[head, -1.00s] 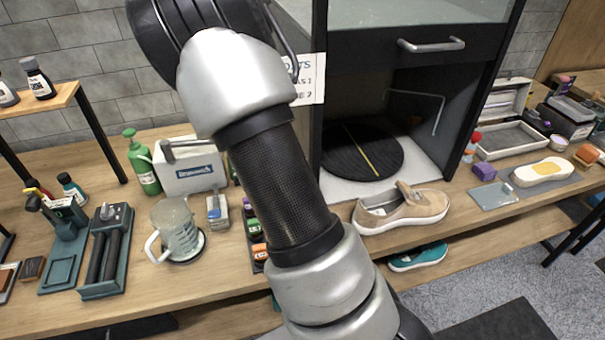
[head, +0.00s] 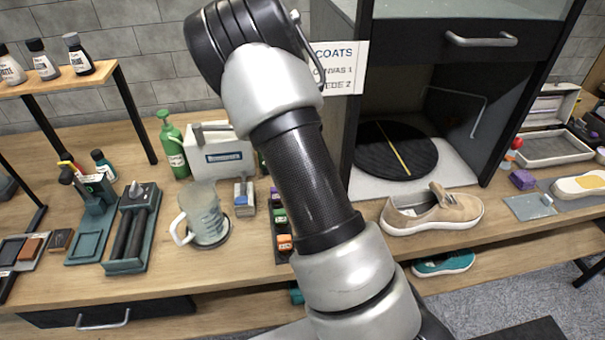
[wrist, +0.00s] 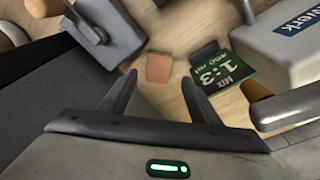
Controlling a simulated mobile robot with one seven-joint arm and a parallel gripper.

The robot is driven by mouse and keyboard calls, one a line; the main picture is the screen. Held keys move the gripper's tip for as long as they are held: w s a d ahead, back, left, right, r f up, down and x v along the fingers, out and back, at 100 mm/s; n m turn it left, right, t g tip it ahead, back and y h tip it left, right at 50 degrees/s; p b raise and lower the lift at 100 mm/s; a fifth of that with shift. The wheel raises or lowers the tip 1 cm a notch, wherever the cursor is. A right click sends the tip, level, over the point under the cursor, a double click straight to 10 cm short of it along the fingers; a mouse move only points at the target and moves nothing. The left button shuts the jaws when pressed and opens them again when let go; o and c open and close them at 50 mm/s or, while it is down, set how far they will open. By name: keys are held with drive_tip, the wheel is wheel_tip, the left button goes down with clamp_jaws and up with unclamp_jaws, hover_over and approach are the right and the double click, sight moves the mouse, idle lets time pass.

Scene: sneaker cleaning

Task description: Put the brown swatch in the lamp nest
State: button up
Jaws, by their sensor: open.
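In the wrist view a small flat reddish-brown square (wrist: 159,68), likely the brown swatch, lies on the wooden bench. My gripper (wrist: 159,82) is open and empty, with the square just past the gap between its fingertips. In the head view my arm shows but the gripper is hidden. Brown swatches lie at far left there: a reddish-brown one (head: 31,248) in a tray and a darker one (head: 60,240) on the bench beside it. I cannot tell which thing is the lamp nest; a teal stand (head: 78,259) with a square recess is nearby.
A green card (wrist: 224,72) and a white box (wrist: 285,45) are right of the square in the wrist view. A grey block (wrist: 105,35) is to its left. The head view shows a jug (head: 201,212), a roller tray (head: 130,265) and a tan shoe (head: 432,212).

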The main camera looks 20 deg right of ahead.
drive_tip(key=f, duration=0.5)
drive_tip(key=shift+d+b, duration=0.3)
drive_tip(key=shift+d, duration=0.05)
drive_tip(key=c, duration=1.2)
wheel_tip(320, 180, up, 9)
drive_tip(key=p, duration=0.1)
drive_tip(key=s+a+r+n+p, duration=0.3)
drive_tip(key=s+a+n+p, duration=0.2)
drive_tip(key=s+a, duration=0.1)
drive_tip(key=s+a+r+n+y+p, duration=0.1)
drive_tip(key=s+a+r+n+p, duration=0.2)
drive_tip(key=s+a+n+p, duration=0.2)
drive_tip(key=s+a+n, duration=0.1)
drive_tip(key=s, duration=0.1)
drive_tip(key=shift+s+t, duration=0.4)
